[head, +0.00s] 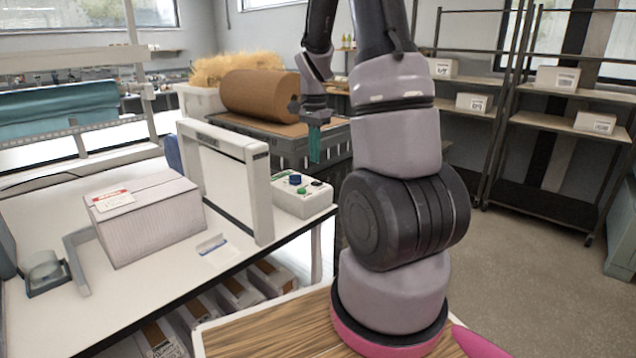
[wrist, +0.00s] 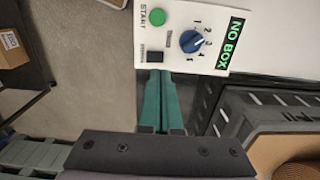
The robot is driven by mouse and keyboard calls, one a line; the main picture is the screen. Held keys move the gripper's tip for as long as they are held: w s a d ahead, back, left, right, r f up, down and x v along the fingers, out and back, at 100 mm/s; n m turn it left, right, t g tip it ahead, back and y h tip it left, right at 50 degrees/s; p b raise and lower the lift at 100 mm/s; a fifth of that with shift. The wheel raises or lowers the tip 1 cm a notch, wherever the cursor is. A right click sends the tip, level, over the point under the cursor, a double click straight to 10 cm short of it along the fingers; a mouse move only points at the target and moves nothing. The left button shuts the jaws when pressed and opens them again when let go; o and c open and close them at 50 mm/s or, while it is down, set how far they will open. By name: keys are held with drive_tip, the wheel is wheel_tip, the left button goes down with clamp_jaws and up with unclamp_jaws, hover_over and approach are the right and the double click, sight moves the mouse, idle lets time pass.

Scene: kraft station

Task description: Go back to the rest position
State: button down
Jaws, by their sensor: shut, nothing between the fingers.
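My gripper (head: 315,143) is in the head view, pointing down, with teal fingers pressed together and nothing between them. It hangs in front of the dark cart, above and behind the control box (head: 302,196). In the wrist view the gripper (wrist: 166,78) points toward the edge of the control box (wrist: 183,38). That box has a green START button, a blue dial, a black switch and a green "NO BOX" label. In the picture the fingertips overlap the box's edge; I cannot tell any contact.
A white table (head: 150,262) carries a closed carton (head: 146,218) and a white frame (head: 224,188). Behind my gripper, a dark cart (head: 262,140) holds a brown paper roll (head: 258,95). Shelving (head: 560,118) with small boxes stands at right. Floor (head: 540,270) at right is clear.

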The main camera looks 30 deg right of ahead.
drive_tip(key=shift+r, duration=0.55)
drive_tip(key=s+a+r+n+t+y, duration=0.1)
drive_tip(key=s+a+r+n+t, duration=0.2)
drive_tip(key=s+r, duration=0.6)
drive_tip(key=s+a+r+n+t+y, duration=0.1)
drive_tip(key=s+a+r+n+t, duration=0.3)
drive_tip(key=s+a+r, duration=0.6)
drive_tip(key=r+n, duration=0.1)
drive_tip(key=n, duration=0.1)
drive_tip(key=shift+s+a+n, duration=0.2)
drive_tip(key=shift+s+n, duration=0.1)
drive_tip(key=shift+n, duration=0.1)
idle(0.5)
